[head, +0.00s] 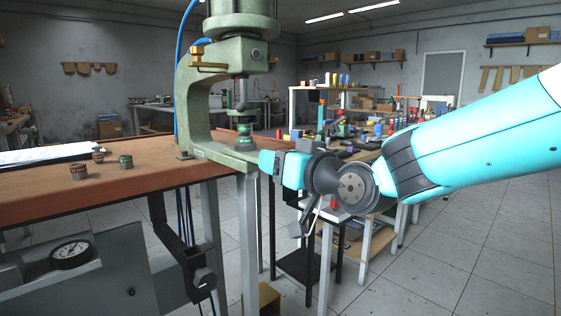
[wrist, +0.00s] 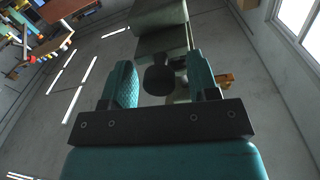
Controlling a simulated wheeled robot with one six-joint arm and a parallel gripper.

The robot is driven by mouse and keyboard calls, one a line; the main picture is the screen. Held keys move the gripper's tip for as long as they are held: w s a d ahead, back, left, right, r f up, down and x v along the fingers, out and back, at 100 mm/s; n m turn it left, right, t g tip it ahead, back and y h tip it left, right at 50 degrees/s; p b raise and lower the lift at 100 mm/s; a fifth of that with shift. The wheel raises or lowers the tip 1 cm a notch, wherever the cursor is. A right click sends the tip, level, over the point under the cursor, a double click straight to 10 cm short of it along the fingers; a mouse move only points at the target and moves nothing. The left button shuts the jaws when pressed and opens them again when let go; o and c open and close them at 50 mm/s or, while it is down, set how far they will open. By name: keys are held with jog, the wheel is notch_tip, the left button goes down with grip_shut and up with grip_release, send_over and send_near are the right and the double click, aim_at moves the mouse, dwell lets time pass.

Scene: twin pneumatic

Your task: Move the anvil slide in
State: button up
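The green press (head: 195,95) stands at the right end of the brown bench, its ram (head: 241,95) above the anvil area. A small green-topped part (head: 244,136) sits under the ram at the front of the press base. My gripper (head: 268,163) is level with that base, at its right side, and hides part of it. In the wrist view a dark round knob (wrist: 158,80), apparently the anvil slide's handle, shows between the two teal fingers of my gripper (wrist: 162,82). The fingers are apart, with visible gaps beside the knob. The slide itself is mostly hidden.
The brown bench (head: 140,178) holds several small round parts (head: 125,161) and white paper (head: 45,155) at left. A dial gauge (head: 71,255) is below its front edge. A cluttered white-legged table (head: 345,210) stands behind my gripper. Floor at right is clear.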

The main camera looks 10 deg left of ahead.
jog(key=b+v, duration=0.1)
jog(key=v, duration=1.6)
jog(key=shift+d, duration=0.2)
jog(key=shift+s, duration=0.15)
